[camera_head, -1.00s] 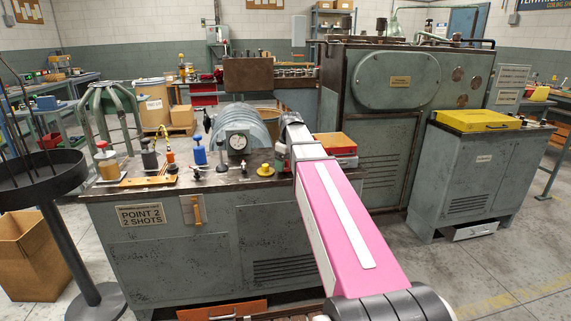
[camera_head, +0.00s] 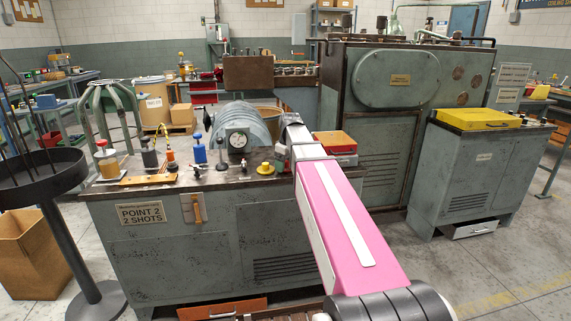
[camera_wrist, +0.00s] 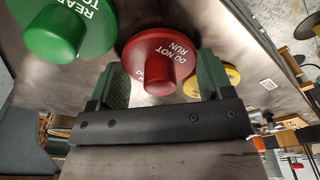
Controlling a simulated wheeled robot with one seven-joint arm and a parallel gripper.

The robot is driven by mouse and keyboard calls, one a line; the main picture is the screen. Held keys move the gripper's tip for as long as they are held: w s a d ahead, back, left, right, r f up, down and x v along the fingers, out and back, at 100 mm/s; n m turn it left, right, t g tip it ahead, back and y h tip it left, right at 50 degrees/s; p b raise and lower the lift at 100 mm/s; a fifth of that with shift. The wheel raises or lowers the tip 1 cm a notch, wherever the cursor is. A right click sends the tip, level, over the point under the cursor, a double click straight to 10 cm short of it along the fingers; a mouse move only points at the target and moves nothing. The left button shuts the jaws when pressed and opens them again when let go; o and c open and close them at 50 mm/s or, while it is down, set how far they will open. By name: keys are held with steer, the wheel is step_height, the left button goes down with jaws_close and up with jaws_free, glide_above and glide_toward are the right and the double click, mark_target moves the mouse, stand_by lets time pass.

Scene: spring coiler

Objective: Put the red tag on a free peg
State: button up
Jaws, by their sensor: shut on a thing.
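The red tag (camera_wrist: 156,55) is a round disc with a thick knob and the words DO NOT RUN, in the middle of the wrist view. My gripper (camera_wrist: 166,80) has its dark green fingers on either side of the knob and is shut on it. A green tag (camera_wrist: 72,30) is to its left and a yellow tag (camera_wrist: 217,80) to its right, partly behind a finger. Pegs are hidden in the wrist view, and I cannot tell which are free. In the head view my gripper is hidden beyond my pink arm.
The tags are over a grey metal surface (camera_wrist: 255,85) with an edge. A red tray (camera_head: 336,143) sits right of my arm.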

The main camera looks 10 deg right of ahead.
steer(key=shift+f, duration=0.1)
steer(key=o, duration=0.9)
steer(key=shift+o, duration=0.2)
steer(key=r, duration=0.7)
steer(key=s+d+r, duration=0.1)
steer(key=r, duration=0.2)
steer(key=shift+r, duration=0.3)
step_height(320, 180, up, 13)
steer(key=shift+s, duration=0.1)
stand_by(0.5)
